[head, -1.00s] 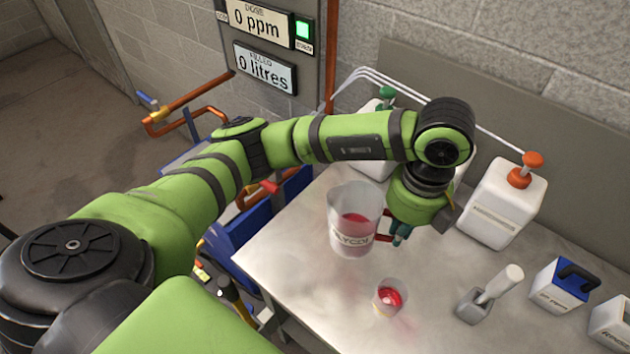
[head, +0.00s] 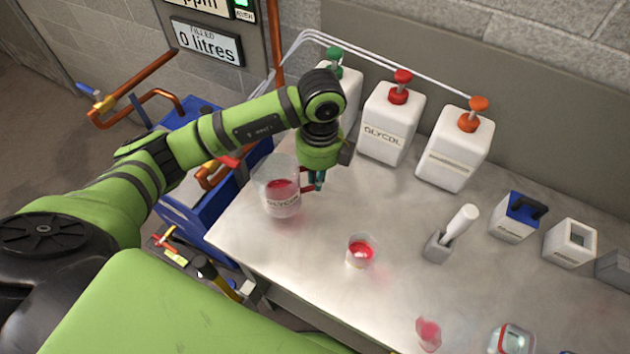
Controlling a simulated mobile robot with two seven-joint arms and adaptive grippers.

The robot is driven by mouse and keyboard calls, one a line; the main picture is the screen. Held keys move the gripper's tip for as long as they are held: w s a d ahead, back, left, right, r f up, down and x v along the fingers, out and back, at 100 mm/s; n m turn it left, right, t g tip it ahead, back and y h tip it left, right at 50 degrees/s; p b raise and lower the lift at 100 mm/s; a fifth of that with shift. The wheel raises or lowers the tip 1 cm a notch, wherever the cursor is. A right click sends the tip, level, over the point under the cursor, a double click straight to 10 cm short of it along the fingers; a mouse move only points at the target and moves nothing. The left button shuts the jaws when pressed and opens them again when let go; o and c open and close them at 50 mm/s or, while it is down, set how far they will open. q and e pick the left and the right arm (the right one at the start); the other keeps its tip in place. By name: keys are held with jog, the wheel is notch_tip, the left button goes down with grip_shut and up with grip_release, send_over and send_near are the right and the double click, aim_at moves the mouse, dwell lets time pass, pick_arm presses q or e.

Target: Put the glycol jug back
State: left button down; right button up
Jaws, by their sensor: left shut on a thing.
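The glycol jug (head: 281,208) is a clear jug with red liquid in it and a GLYCOL label, upright at the left end of the steel bench (head: 330,285). Its red handle is on its right side. My left gripper (head: 314,186) is shut on the jug's handle, its fingers pointing down, partly hidden by the wrist above. Whether the jug's base touches the bench is hard to tell. My right gripper is not in view.
A small cup of red liquid (head: 360,251) stands right of the jug. Behind stand white bottles, one labelled GLYCOL (head: 390,122). A pen-like probe in a holder (head: 440,248) and small boxes (head: 515,217) are farther right. A blue cart (head: 195,208) is at left.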

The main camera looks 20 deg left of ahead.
pick_arm(q)
jog(key=shift+a+f, duration=0.15)
jog(key=shift+a, duration=0.1)
notch_tip(320, 180, down, 3)
jog(key=shift+p, duration=0.7)
jog(key=shift+f, duration=0.5)
jog(key=shift+f, duration=0.1)
jog(key=c, duration=1.3)
grip_release()
